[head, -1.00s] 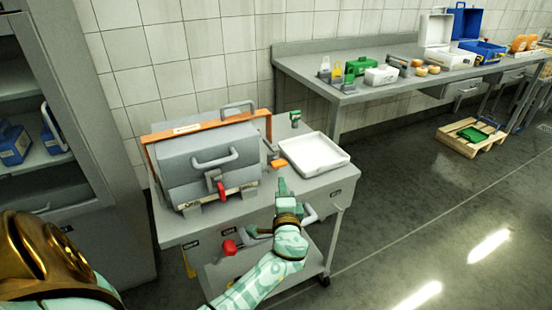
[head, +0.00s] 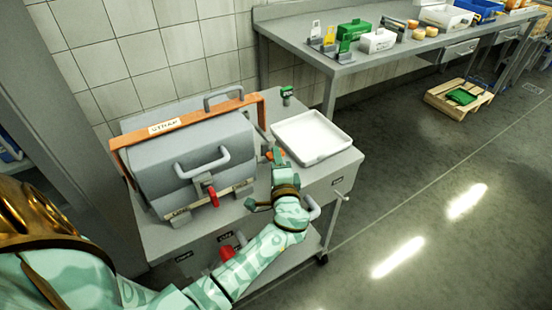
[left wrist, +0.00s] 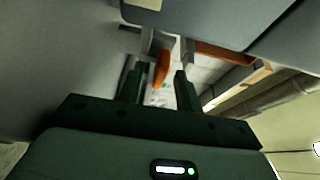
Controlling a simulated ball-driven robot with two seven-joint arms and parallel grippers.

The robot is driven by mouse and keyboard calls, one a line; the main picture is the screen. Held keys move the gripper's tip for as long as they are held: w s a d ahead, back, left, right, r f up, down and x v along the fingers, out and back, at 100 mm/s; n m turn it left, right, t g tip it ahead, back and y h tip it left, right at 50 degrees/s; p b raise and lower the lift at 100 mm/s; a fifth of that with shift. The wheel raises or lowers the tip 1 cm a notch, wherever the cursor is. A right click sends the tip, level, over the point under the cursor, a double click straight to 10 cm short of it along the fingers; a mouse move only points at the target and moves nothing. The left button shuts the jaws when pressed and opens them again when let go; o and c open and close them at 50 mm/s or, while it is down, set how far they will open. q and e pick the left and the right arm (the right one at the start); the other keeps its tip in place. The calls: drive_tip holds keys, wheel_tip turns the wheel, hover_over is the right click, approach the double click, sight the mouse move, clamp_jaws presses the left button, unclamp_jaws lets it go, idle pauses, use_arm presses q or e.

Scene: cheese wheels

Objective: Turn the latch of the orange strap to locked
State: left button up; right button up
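The orange strap (head: 190,121) runs over the top of a grey box (head: 195,155) on the cart and down its right side. Its latch handle (left wrist: 161,68), a small orange lever, shows in the left wrist view ahead of my left gripper (left wrist: 160,88), roughly between the fingertips and apparently untouched. In the head view my left gripper (head: 264,181) is beside the box's right end, its two green fingers spread apart and empty. The latch is mostly hidden behind the fingers there. My right gripper is not in view.
A red-handled latch (head: 213,196) sits on the box's front, below a grey handle (head: 203,163). A white tray (head: 312,138) lies close to my gripper's right. A green-topped item (head: 287,94) stands behind.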

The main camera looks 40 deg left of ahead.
use_arm(q)
clamp_jaws()
